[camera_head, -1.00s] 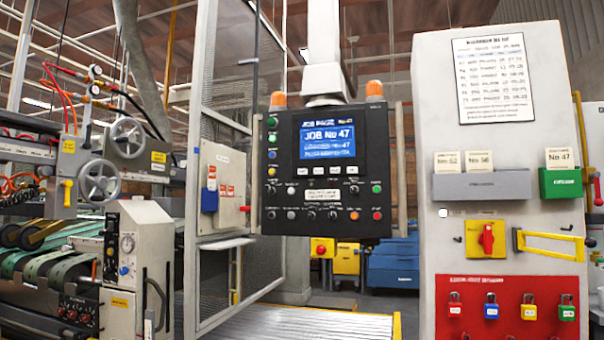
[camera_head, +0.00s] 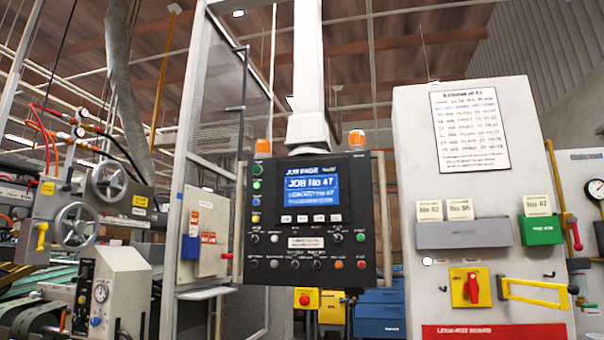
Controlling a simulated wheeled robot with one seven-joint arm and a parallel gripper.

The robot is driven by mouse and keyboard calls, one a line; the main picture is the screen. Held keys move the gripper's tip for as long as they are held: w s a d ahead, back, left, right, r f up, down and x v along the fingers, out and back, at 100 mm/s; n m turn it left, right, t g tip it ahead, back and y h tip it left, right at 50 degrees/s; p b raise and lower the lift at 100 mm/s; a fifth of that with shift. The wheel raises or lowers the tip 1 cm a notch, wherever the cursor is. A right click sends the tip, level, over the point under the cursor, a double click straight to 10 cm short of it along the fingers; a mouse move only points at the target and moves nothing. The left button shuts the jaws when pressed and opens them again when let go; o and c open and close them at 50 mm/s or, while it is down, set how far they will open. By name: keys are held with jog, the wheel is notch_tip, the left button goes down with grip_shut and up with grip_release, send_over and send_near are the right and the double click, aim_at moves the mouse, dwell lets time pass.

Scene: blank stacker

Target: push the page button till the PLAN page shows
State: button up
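The control panel (camera_head: 270,218) is a black box hanging from a white column, in the middle of the head view. Its blue screen (camera_head: 312,190) reads JOB No 47, with the header JOB PAGE above it. A row of small pale buttons (camera_head: 302,218) sits right under the screen. A light label plate is below them, too small to read. Coloured buttons run down the left side, and knobs and buttons fill the lower part. I cannot tell which one is the page button. My gripper is not in this view.
A grey-white board at right carries a printed sheet (camera_head: 470,130), card holders (camera_head: 463,234), a red switch on yellow (camera_head: 470,287) and a yellow handle (camera_head: 535,291). A mesh guard (camera_head: 215,130) stands left of the panel. Machinery with handwheels (camera_head: 76,224) is at far left.

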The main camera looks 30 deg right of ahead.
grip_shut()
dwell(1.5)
